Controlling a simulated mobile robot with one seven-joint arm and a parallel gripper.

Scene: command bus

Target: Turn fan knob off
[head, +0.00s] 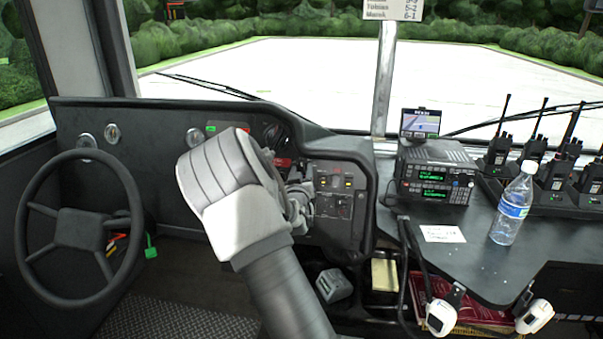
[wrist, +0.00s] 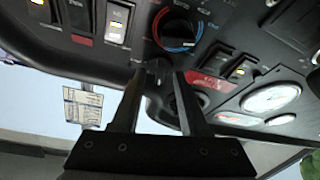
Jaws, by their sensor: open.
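In the wrist view my gripper (wrist: 160,76) is open, its two dark fingers pointing at the dashboard panel. A small dark knob (wrist: 156,82) shows between the fingertips; its markings are not readable, so I cannot tell for sure that it is the fan knob, nor whether the fingers touch it. A larger black knob with a red and blue ring (wrist: 179,28) sits just beyond the fingertips. Another dark round part is partly hidden behind the right finger. In the head view my arm covers the gripper and most of this part of the dashboard.
Lit rocker switches (wrist: 117,22) and round gauges (wrist: 270,98) flank the knobs. In the head view, a steering wheel (head: 133,222) stands at left. A radio unit (head: 436,172), a water bottle (head: 512,205) and several handheld radios are on the right console.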

